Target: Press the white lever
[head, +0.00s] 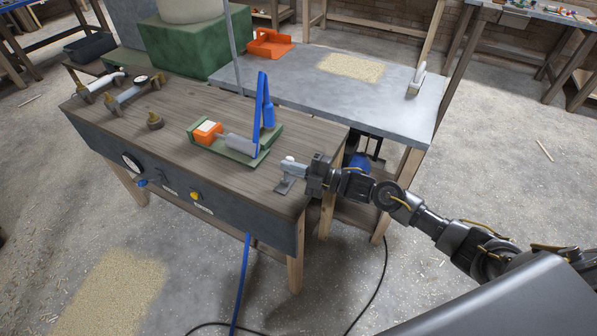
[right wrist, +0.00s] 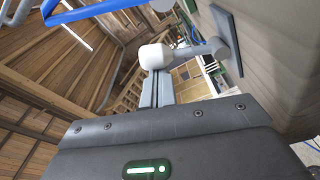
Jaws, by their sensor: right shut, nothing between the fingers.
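The white lever's rounded knob (head: 289,158) stands near the right front corner of the wooden bench top, above a small grey base plate (head: 283,187). In the right wrist view the white knob (right wrist: 155,57) sits on a grey arm that runs to the plate (right wrist: 227,38). My right gripper (head: 291,170) reaches in from the right at the lever, with its fingers shut and empty. In the right wrist view the fingertips (right wrist: 157,76) lie right at the knob; I cannot tell whether they touch it. My left gripper is not in view.
A green fixture (head: 235,142) with an orange block and an upright blue handle (head: 263,115) stands left of the lever. A grey table (head: 320,95) stands behind.

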